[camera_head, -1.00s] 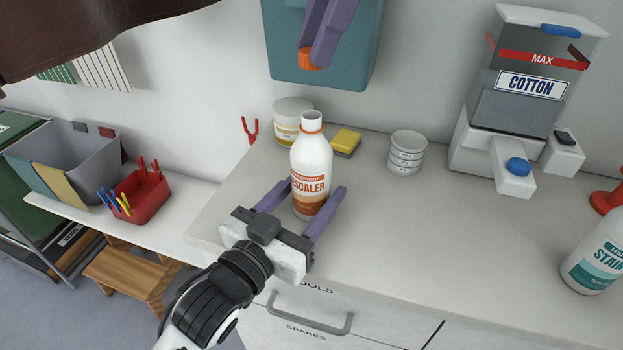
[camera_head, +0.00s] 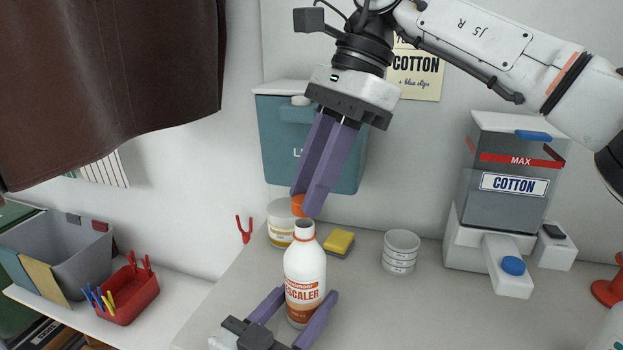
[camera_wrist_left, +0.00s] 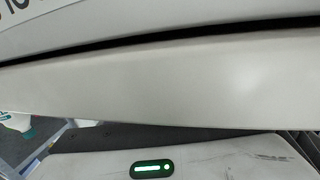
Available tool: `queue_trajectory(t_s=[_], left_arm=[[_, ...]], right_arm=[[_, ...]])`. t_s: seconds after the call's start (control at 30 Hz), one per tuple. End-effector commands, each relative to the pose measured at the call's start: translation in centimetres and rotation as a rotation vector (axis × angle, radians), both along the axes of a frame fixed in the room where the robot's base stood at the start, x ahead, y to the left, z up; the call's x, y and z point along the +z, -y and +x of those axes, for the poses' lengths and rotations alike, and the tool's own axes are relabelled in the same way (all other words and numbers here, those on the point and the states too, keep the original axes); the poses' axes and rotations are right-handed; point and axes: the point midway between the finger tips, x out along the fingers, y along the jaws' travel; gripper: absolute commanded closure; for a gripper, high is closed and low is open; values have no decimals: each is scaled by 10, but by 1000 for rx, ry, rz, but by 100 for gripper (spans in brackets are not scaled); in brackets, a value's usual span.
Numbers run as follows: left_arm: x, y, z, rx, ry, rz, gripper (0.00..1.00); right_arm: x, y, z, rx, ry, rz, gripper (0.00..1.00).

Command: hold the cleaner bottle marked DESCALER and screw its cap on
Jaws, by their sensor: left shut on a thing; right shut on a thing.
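The DESCALER bottle (camera_head: 304,263), white with an orange and white label, stands upright and open-necked on the counter. My left gripper (camera_head: 306,298) is shut on its lower body, one purple finger on each side. My right gripper (camera_head: 306,203) comes down from above and is shut on the orange cap (camera_head: 298,206). The cap is just above and slightly left of the bottle's neck in the head view. The fingers hide part of the cap, and I cannot tell whether it touches the neck. The left wrist view shows neither bottle nor cap clearly.
A teal box (camera_head: 345,170) hangs on the wall behind my right gripper. The COTTON dispenser (camera_head: 510,185) stands right.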

Motion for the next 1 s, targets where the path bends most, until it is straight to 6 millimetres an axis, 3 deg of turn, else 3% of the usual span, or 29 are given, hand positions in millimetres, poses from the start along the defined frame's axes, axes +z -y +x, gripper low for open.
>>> queue_trajectory(t_s=[0.27, 0.63, 1.0], left_arm=[[0, 0, 0, 0, -1, -1, 93], [0, 0, 0, 0, 0, -1, 93], [0, 0, 0, 0, 0, -1, 93]], right_arm=[[0, 0, 0, 0, 0, -1, 96], [-18, 0, 0, 1, -1, -2, 96], [-18, 0, 0, 0, 0, -1, 96]])
